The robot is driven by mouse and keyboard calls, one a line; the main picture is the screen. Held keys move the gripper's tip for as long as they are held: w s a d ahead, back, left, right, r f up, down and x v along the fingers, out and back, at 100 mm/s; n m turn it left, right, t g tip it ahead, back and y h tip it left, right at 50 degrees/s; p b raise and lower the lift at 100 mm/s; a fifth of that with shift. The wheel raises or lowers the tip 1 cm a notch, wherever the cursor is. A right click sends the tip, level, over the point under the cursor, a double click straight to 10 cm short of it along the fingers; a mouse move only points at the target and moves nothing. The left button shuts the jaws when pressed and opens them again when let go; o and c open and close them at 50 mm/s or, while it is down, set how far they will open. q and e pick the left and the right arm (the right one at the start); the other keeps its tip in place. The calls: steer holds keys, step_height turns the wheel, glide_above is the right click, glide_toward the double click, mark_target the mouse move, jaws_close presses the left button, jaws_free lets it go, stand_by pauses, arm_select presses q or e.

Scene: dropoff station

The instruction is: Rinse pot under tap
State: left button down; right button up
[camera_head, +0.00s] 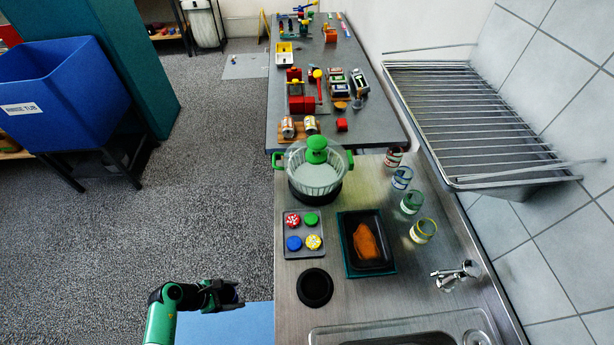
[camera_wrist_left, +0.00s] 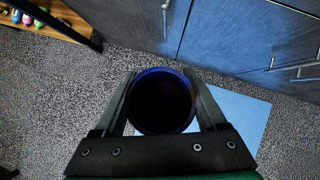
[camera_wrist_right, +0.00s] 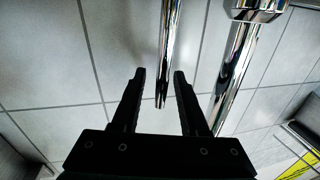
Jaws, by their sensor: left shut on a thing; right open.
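A round pot (camera_wrist_left: 162,102) with a dark inside and a blue rim is clasped between the fingers of my left gripper (camera_wrist_left: 160,74). In the head view my left gripper (camera_head: 226,294) is left of the counter, over the floor and a blue mat; the pot is hard to make out there. The chrome tap (camera_head: 455,275) stands at the counter's right side, by the sink (camera_head: 480,320), which the lower picture edge cuts off. In the right wrist view my right gripper (camera_wrist_right: 159,74) is open, with a chrome tap spout (camera_wrist_right: 168,45) showing between its fingers, apparently without a grip.
On the counter are a glass pot with green handles (camera_head: 314,175), a tray of coloured lids (camera_head: 303,233), a black tray with an orange item (camera_head: 367,242), a black disc (camera_head: 314,287) and several glasses (camera_head: 411,202). A drying rack (camera_head: 470,120) hangs right.

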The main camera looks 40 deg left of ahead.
jaws_close()
stand_by(1.4)
